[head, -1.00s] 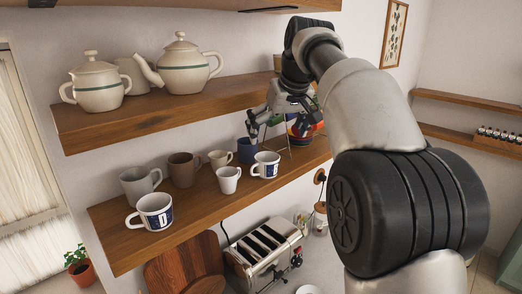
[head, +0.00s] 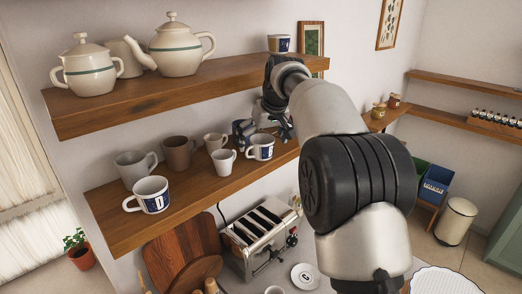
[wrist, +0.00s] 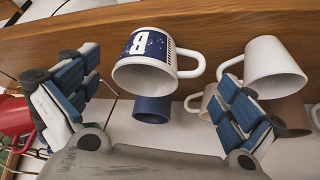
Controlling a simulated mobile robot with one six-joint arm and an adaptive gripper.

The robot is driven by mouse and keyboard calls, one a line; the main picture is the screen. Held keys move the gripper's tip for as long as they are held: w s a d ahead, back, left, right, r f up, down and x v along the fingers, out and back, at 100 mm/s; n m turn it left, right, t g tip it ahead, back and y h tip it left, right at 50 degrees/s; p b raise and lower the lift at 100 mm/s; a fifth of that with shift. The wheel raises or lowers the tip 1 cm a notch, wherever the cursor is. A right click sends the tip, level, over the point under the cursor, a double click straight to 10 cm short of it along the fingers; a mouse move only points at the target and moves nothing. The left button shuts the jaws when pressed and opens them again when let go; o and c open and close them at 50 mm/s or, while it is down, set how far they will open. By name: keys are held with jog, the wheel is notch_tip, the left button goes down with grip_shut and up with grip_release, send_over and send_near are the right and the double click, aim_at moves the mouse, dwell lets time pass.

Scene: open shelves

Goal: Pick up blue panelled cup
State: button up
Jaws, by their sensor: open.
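A white cup with a blue lettered panel (head: 258,152) stands on the lower shelf, at the right end of the cup group. In the wrist view this panelled cup (wrist: 141,43) lies between the fingers, its handle to the right. My gripper (head: 264,129) is open just behind and above it. In the wrist view my gripper (wrist: 160,75) has its fingers spread either side of the cup, with no clear contact. A similar panelled cup marked D (head: 150,196) stands at the shelf's front left. Another blue-marked cup (head: 279,44) is on the upper shelf.
A small white cup (head: 224,162) stands close left of the panelled cup. A plain blue cup (wrist: 152,109) is behind it. A red mug (wrist: 15,117) is at the wrist view's left edge. Teapots stand on the upper shelf (head: 120,117). A toaster (head: 262,233) sits below.

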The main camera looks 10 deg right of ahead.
aim_at(261, 148)
jog(key=x, duration=0.4)
jog(key=shift+w+d+f, duration=0.1)
jog(key=shift+d+f, duration=0.1)
jog(key=shift+f, duration=0.1)
jog(key=c, duration=1.1)
jog(key=shift+r, duration=0.1)
